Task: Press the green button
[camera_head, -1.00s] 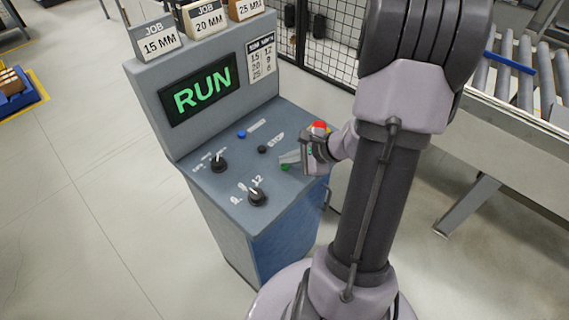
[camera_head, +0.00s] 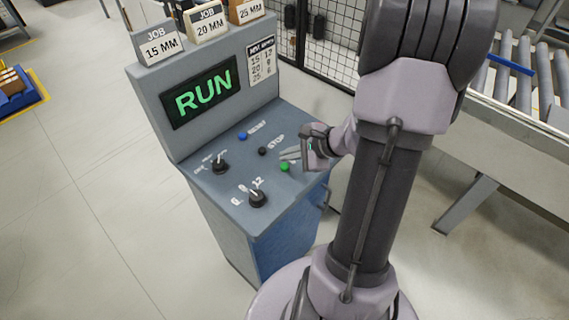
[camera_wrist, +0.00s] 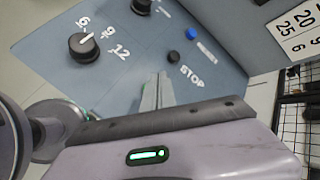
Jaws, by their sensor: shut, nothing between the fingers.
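The green button (camera_head: 285,167) is a small round button on the sloped top of the grey-blue control console (camera_head: 225,190), near its front right. It is hidden in the wrist view. My gripper (camera_head: 284,155) is shut and empty, with its fingertips just above and behind the green button in the head view, apart from it as far as I can see. In the wrist view the closed fingers (camera_wrist: 158,92) point over the panel toward the black STOP button (camera_wrist: 173,57). The console's screen (camera_head: 203,92) reads RUN in green.
A blue button (camera_head: 242,135) and two black knobs, one at the back left (camera_head: 219,167) and one marked 6, 9, 12 (camera_head: 258,199), share the panel. Job cards (camera_head: 205,22) stand on top of the console. A roller conveyor (camera_head: 510,75) stands at the right.

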